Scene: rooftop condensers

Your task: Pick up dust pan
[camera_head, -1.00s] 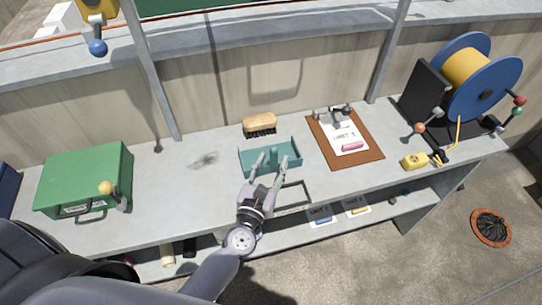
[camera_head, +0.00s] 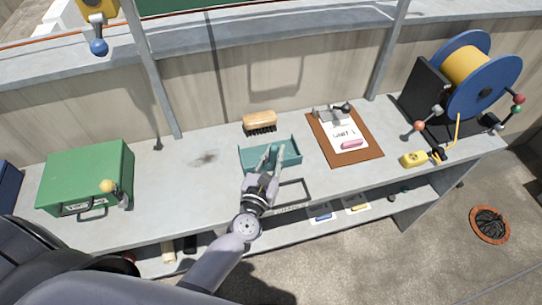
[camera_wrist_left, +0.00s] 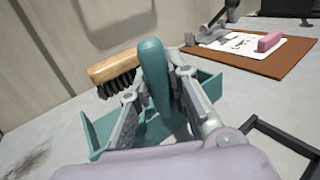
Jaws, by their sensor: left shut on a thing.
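The teal dust pan (camera_head: 289,156) lies on the grey workbench, its tray open toward the wall. In the left wrist view its tray (camera_wrist_left: 101,127) spreads to both sides of my fingers, and its rounded teal handle (camera_wrist_left: 153,75) stands up between them. My left gripper (camera_head: 272,158) is shut on the handle; the fingers also show in the left wrist view (camera_wrist_left: 158,98). In the head view the fingers hide most of the handle. I cannot tell any gap between the pan and the bench. My right gripper is not in view.
A wooden brush (camera_head: 260,121) lies just behind the pan. A clipboard (camera_head: 360,153) with paper and a pink eraser lies to the right, near a cable reel (camera_head: 468,77). A green case (camera_head: 85,178) stands at left. Bench between case and pan is clear.

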